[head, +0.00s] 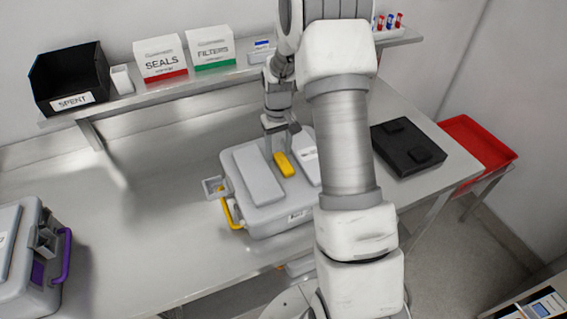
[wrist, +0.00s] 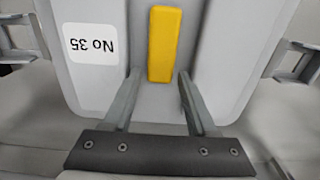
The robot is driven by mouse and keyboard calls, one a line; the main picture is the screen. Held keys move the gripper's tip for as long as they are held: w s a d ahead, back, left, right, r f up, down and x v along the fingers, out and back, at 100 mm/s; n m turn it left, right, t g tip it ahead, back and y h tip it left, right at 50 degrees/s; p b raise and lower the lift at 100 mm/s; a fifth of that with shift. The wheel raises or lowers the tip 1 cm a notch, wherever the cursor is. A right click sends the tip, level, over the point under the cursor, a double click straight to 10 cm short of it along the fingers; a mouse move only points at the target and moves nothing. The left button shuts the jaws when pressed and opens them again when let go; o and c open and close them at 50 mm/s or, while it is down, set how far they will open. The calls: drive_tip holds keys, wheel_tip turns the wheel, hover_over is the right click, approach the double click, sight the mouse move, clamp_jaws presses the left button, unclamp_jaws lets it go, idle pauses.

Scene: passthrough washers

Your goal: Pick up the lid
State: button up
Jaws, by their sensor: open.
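The lid (head: 257,176) is the grey top of a grey case in the middle of the table, with a yellow handle (head: 284,164) along its centre. In the wrist view the lid (wrist: 218,55) fills the middle, with a "No 35" label and the yellow handle (wrist: 164,45) upright in the picture. My gripper (wrist: 157,75) is open and empty. Its fingertips lie either side of the handle's near end, apart from it in the picture. In the head view my gripper (head: 281,150) is just behind the handle, its fingertips partly hidden. Its exact height above the lid is hard to tell.
A grey case with a purple handle (head: 66,252) stands at the left table edge. A black flat box (head: 408,147) lies right of the lid, with a red tray (head: 478,143) beyond. A shelf behind holds a SPENT bin (head: 70,78), SEALS box (head: 160,59) and FILTERS box (head: 211,48).

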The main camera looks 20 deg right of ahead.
drive_tip(key=shift+f, duration=0.45)
clamp_jaws()
drive_tip(key=shift+r, duration=0.15)
idle(1.0)
